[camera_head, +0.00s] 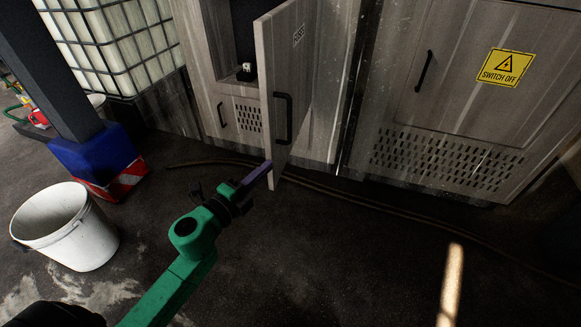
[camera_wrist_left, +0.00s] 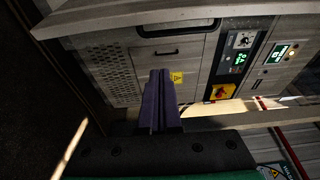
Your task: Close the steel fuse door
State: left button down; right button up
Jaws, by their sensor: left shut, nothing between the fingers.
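The steel fuse door (camera_head: 290,70) is a streaked grey panel with a dark vertical handle and a small label near its top. It stands open, swung out from its cabinet, whose recess (camera_head: 243,40) shows to its left. My left gripper (camera_head: 266,168) has purple fingers, shut and empty, at the door's lower free edge. I cannot tell whether they touch it. In the left wrist view the closed fingers (camera_wrist_left: 157,76) point toward grey panels. My right gripper is not in view.
A closed cabinet (camera_head: 480,60) with a yellow sign stands to the right. A white bucket (camera_head: 65,225) and a pillar with a blue base (camera_head: 95,155) are at left. A cable (camera_head: 370,205) runs along the floor. The floor in front is mostly clear.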

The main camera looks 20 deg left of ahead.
aim_at(270, 146)
pick_arm(q)
jog(key=shift+w+a, duration=0.2)
jog(key=shift+w, duration=1.3)
jog(key=shift+w+a, duration=0.15)
jog(key=shift+w, duration=1.35)
jog(key=shift+w+a, duration=0.2)
jog(key=shift+w, duration=1.3)
jog(key=shift+a, duration=0.15)
